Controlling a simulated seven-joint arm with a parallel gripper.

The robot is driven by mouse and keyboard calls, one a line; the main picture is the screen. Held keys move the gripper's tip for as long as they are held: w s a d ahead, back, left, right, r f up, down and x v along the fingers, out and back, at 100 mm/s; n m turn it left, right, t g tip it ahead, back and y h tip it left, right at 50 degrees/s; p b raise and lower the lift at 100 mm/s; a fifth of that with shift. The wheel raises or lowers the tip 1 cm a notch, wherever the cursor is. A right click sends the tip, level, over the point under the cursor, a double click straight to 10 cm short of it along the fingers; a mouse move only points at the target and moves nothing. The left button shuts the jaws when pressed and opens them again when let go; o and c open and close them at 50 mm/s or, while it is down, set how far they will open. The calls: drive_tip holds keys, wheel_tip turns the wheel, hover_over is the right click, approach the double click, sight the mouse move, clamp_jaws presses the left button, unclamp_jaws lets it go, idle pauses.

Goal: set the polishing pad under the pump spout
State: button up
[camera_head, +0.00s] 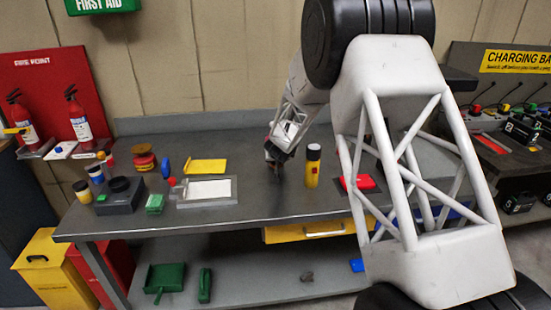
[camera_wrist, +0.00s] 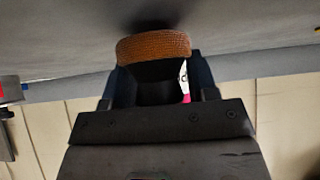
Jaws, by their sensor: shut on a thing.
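My gripper (camera_head: 277,154) is above the middle of the grey workbench, left of a yellow can. In the wrist view my gripper (camera_wrist: 154,75) is shut on an orange-brown, rough-textured pad (camera_wrist: 154,46), which sticks out past the fingertips. The bench top shows beyond it. In the head view the held pad is too small and dark to make out. I cannot clearly pick out a pump spout. A grey block with a black round top (camera_head: 120,190) stands at the bench's left, among small bottles.
The yellow can (camera_head: 313,165) stands close right of my gripper. The bench's front middle is clear.

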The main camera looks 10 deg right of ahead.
drive_tip(key=shift+w, duration=0.45)
drive_tip(key=shift+w, duration=0.15)
drive_tip(key=shift+f, duration=0.25)
drive_tip(key=shift+f, duration=0.1)
drive_tip(key=o, duration=1)
drive_tip(key=shift+r, duration=0.2)
drive_tip(key=v, duration=1.1)
drive_tip(key=shift+s+r, duration=0.2)
drive_tip(key=shift+s, duration=0.15)
drive_tip(key=shift+s, duration=0.1)
idle(0.4)
